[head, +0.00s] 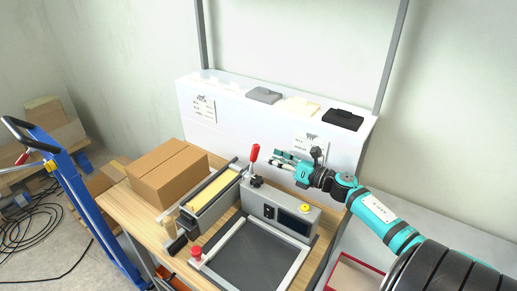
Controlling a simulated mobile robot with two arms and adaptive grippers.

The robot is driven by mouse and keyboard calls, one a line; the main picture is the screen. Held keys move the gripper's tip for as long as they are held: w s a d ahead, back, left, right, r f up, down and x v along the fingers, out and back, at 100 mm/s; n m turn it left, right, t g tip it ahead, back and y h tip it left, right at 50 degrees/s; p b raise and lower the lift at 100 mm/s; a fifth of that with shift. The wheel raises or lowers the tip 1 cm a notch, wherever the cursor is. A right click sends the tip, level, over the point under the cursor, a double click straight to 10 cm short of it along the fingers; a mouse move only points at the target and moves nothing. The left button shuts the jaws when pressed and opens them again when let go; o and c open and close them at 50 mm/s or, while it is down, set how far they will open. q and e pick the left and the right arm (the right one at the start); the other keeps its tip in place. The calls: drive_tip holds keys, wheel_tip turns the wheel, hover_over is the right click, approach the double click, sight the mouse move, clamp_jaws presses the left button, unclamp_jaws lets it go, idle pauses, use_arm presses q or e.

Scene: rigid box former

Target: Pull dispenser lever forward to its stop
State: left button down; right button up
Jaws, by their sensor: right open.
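The dispenser lever (254,155) has a red handle and stands nearly upright at the back of the machine, between the yellow-topped unit (213,188) and the grey control box (283,213). My right gripper (276,160) reaches in from the right, teal and grey, with its fingers pointing left toward the lever. It is open, and a small gap shows between its fingertips and the red handle. The lever's base is partly hidden among the machine parts. My left gripper is out of view.
A cardboard box (167,173) sits on the wooden table, left of the machine. A red knob (196,252) is at the front and a yellow button (305,208) on the control box. A white shelf unit (240,124) stands behind. A blue hand truck (84,205) is at left.

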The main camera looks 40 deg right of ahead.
sight(258, 151)
drive_tip(key=p+x, duration=0.1)
drive_tip(key=x, duration=0.5)
drive_tip(key=shift+w+a, duration=0.1)
drive_tip(key=shift+c, duration=0.4)
clamp_jaws()
